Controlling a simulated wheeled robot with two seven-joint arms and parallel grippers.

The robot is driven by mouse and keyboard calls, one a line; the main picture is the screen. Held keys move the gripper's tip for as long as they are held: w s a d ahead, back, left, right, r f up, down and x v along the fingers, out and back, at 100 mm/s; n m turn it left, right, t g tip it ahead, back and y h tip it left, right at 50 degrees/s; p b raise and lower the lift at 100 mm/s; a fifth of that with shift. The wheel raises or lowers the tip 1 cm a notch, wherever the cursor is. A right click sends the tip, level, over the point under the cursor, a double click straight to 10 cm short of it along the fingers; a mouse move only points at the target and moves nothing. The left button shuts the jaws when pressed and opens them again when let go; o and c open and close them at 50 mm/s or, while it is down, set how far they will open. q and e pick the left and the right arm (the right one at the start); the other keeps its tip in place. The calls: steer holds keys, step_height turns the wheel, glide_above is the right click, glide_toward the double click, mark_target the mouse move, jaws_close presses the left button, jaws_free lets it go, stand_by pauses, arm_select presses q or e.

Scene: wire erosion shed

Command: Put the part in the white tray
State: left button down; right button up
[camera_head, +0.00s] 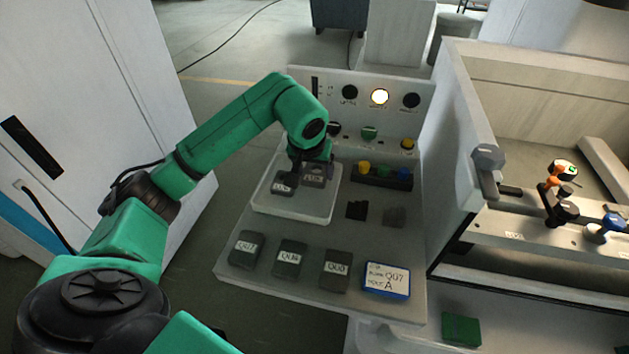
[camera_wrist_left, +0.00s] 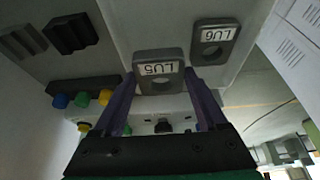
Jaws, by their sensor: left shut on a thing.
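The white tray (camera_head: 292,211) sits on the grey bench, with two grey labelled parts showing over it. My left gripper (camera_head: 312,166) reaches down over the tray, shut on the right-hand part (camera_head: 314,180). In the left wrist view, this part, labelled LU5 (camera_wrist_left: 160,84), sits between the two fingers of the left gripper (camera_wrist_left: 161,100). I cannot tell whether it touches the tray floor. The other part, labelled LU6 (camera_wrist_left: 213,48), lies beside it and also shows in the head view (camera_head: 282,187). My right gripper is out of view.
Several labelled dark blocks (camera_head: 290,259) and a blue-edged card (camera_head: 386,281) lie along the bench front. Right of the tray are two dark blocks (camera_head: 357,210) and a rack with coloured knobs (camera_head: 382,176). A control panel (camera_head: 365,112) stands behind; a machine wall (camera_head: 462,150) rises right.

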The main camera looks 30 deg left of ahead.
mark_target(313, 180)
arm_select(q)
steer(key=f, duration=0.3)
steer(key=shift+s+f+p, duration=0.2)
steer(key=shift+f+p, duration=0.15)
steer(key=shift+p, duration=0.05)
steer(key=shift+f, duration=0.3)
steer(key=shift+w+f, duration=0.1)
steer(key=shift+f, duration=0.15)
steer(key=shift+c, duration=1)
jaws_free()
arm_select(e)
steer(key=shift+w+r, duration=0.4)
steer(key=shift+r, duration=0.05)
